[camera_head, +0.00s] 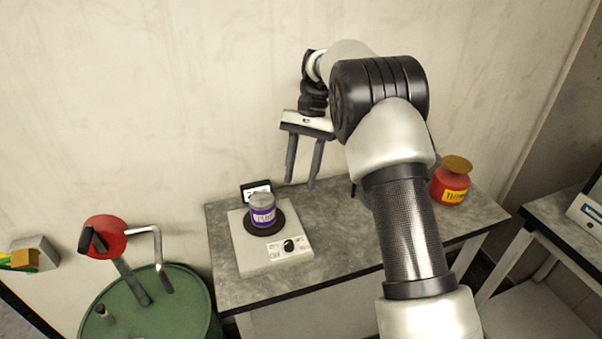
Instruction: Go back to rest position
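My gripper (301,183) hangs above the grey table (345,232), with its two dark fingers pointing down. The fingers are apart and nothing shows between them. It is up and to the right of a purple jar (263,214) and does not appear to touch it. My arm reaches in from the lower right, bends at a dark joint near the top and hides part of the table.
The purple jar stands on a white scale-like device (270,255) with a knob. A red jar (450,184) with a brownish lid stands at the table's right. A green drum (160,310) with a crank stands at left. Another table (565,235) is at right. A wall is behind.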

